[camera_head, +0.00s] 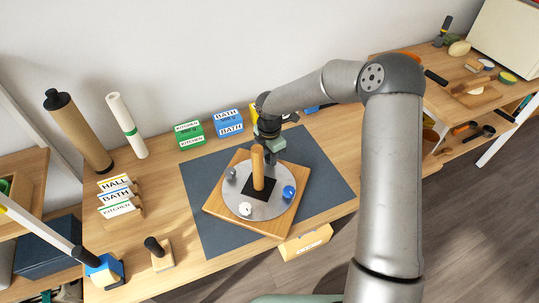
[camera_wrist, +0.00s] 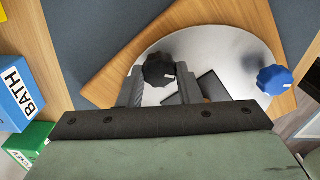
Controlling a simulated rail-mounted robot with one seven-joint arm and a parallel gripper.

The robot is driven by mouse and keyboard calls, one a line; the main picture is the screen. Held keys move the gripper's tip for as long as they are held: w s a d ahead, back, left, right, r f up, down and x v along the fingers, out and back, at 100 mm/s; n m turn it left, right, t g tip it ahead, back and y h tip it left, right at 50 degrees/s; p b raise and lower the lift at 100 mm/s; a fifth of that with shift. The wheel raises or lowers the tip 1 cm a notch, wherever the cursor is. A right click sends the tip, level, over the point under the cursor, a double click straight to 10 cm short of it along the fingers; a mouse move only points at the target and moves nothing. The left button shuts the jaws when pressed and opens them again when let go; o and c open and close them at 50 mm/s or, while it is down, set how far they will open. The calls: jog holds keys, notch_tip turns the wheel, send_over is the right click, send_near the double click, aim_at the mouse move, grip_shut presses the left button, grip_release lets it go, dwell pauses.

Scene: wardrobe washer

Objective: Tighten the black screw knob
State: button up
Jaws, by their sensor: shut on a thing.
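The black screw knob (camera_wrist: 158,68) sits near the edge of a round silver disc (camera_wrist: 215,45), between my fingers in the wrist view. My gripper (camera_wrist: 160,86) is shut on this knob, with one finger on each side. In the head view my gripper (camera_head: 271,158) is at the far side of the disc (camera_head: 268,210), behind an upright wooden post (camera_head: 257,162), and the black knob is mostly hidden there. The disc also carries a blue knob (camera_head: 289,191), a white knob (camera_head: 245,209) and a grey knob (camera_head: 231,173).
The disc rests on a square wooden board (camera_head: 221,214) on a dark mat (camera_head: 205,165). Behind stand green (camera_head: 188,135) and blue (camera_head: 229,122) labelled boxes. Label cards (camera_head: 116,198) and a black-knobbed wooden block (camera_head: 160,255) stand to the left.

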jog(key=m+b, duration=0.1)
jog(key=m, duration=0.2)
jog(key=shift+f+b, duration=0.1)
jog(key=shift+b, duration=0.3)
jog(key=m+b, duration=0.1)
jog(key=m, duration=0.3)
jog(key=shift+w+b, duration=0.1)
jog(key=shift+b, duration=0.3)
jog(key=m+b, duration=0.3)
jog(key=m, duration=0.4)
jog(key=shift+w, duration=0.1)
jog(key=m+b, duration=0.1)
jog(key=m, duration=0.3)
jog(key=shift+m, duration=0.3)
jog(key=shift+r+m+b, duration=0.2)
jog(key=shift+m+b, duration=0.45)
jog(key=shift+m, duration=1.65)
jog(key=o, duration=1)
